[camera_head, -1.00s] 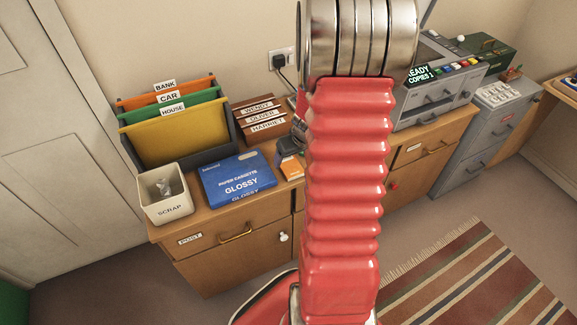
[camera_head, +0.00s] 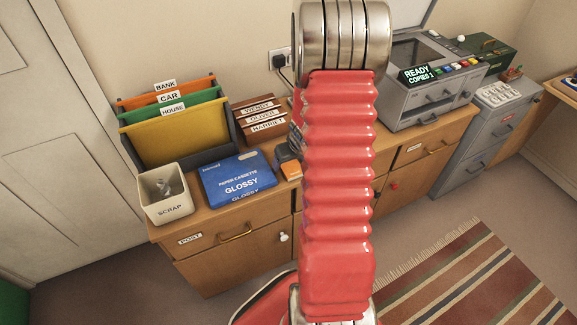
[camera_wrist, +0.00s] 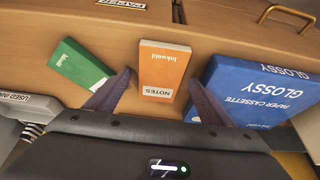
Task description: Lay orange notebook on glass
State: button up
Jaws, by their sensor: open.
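The orange notebook (camera_wrist: 163,72) lies on the wooden cabinet top, and its edge reads NOTES. It shows in the head view (camera_head: 291,171) beside the blue box. My gripper (camera_wrist: 160,76) is open and empty in the wrist view. One finger is on each side of the notebook, with gaps to both; I cannot tell their height above it. In the head view my arm hides most of the gripper. The glass (camera_head: 416,55) is the dark flat panel on top of the grey copier (camera_head: 425,95), whose lid is raised.
A blue GLOSSY paper cassette (camera_head: 238,180) lies left of the notebook in the head view. A green box (camera_wrist: 82,65) lies on its other side in the wrist view. A scrap bin (camera_head: 166,195), folder rack (camera_head: 178,130) and name trays (camera_head: 260,120) stand on the left.

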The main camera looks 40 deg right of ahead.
aim_at(290, 165)
jog(key=shift+c, duration=0.4)
jog(key=c, duration=1.2)
jog(key=shift+r, duration=0.2)
jog(key=shift+r, duration=4.85)
